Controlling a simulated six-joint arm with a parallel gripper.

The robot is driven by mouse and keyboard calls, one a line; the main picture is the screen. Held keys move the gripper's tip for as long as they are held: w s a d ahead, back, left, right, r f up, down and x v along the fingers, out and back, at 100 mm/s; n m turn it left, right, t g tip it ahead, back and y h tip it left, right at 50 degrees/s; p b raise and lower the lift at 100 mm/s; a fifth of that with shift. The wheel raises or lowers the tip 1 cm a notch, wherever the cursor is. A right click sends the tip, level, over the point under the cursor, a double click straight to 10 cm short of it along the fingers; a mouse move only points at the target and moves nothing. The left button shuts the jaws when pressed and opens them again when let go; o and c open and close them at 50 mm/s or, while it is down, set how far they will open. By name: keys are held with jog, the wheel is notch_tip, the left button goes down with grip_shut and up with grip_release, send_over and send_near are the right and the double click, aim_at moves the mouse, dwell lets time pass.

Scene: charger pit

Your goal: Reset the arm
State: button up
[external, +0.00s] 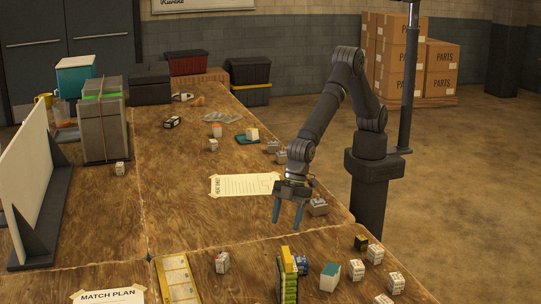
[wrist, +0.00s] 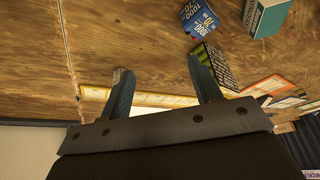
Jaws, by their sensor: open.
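My gripper (external: 287,213) hangs above the wooden table near its right edge in the external view, fingers pointing down. Its two blue-grey fingers are apart, with nothing between them. The wrist view also shows my gripper (wrist: 160,90) open over the table, with a blue box (wrist: 199,17) and a dark box with yellow-green print (wrist: 213,65) beyond the right finger. My arm is bent at the elbow, its base standing at the table's right edge.
Several small boxes, among them a teal-topped one (external: 330,277), a yellow stack (external: 288,275) and a white box (external: 375,254), stand in front. A paper sheet (external: 244,184) lies behind my gripper. A grey bin (external: 104,130) and white panel (external: 30,185) stand left. The middle left table is mostly clear.

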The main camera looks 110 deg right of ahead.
jog(key=w+d+m+h, duration=0.1)
jog(key=w+d+m, duration=0.2)
jog(key=d, duration=1.2)
jog(key=w+d+m+h, duration=0.1)
jog(key=w+d+m, duration=0.2)
jog(key=w+d, duration=0.7)
jog(key=w+d+m+t+h, duration=0.1)
jog(key=w+d+m, duration=0.2)
jog(key=d, duration=1.7)
jog(key=w, duration=0.4)
jog(key=shift+o, duration=0.4)
jog(key=shift+w+d, duration=0.1)
